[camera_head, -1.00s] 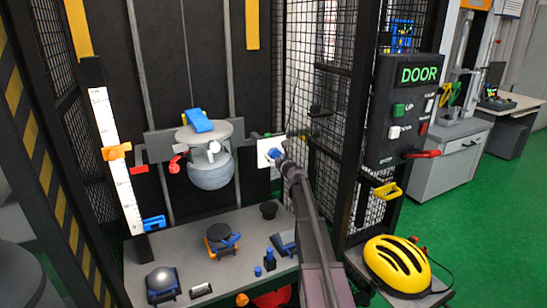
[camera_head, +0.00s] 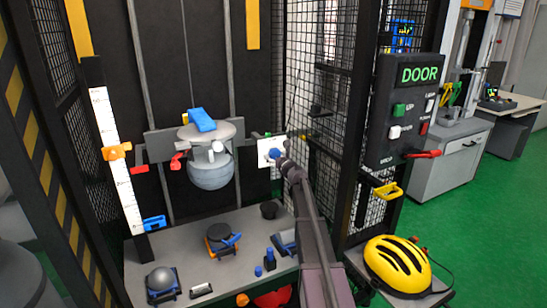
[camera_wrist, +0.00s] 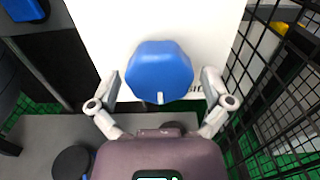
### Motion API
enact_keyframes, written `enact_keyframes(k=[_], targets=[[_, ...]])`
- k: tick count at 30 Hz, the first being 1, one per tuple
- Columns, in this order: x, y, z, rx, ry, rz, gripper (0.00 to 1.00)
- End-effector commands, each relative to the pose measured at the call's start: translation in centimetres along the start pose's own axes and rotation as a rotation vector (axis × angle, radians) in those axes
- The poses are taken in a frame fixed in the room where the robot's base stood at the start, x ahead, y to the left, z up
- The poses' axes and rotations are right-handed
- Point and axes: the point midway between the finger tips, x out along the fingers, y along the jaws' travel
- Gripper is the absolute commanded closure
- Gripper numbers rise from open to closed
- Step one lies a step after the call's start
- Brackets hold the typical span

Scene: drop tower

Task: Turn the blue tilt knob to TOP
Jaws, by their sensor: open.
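The blue tilt knob (camera_wrist: 159,70) sits on a white plate (camera_wrist: 95,25) and fills the middle of the wrist view. A short white mark shows at its lower edge, pointing down in that view. Small dark lettering on the plate beside it is partly hidden and unreadable. In the head view the knob (camera_head: 274,154) is on the plate's face, right of the hanging grey ball. My gripper (camera_wrist: 160,80) is open, with one finger on each side of the knob. Gaps show between the fingers and the knob, so it is around the knob but not clamped.
Black wire mesh (camera_wrist: 275,80) stands close on the right of my gripper. The hanging grey ball (camera_head: 210,172) and its round platform are left of the knob. A grey bench (camera_head: 225,285) with several small items lies below. The DOOR panel (camera_head: 405,110) is to the right.

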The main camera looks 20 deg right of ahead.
Motion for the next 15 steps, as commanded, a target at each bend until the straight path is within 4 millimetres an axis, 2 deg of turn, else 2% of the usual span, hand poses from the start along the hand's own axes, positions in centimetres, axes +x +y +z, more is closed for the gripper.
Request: enact_keyframes(k=[8, 15], targets=[[-0.3, 0.0, 0.0, 0.000, 0.000, 0.000, 0.00], [-2.2, 0.1, 0.0, 0.000, 0.000, -0.001, 0.00]])
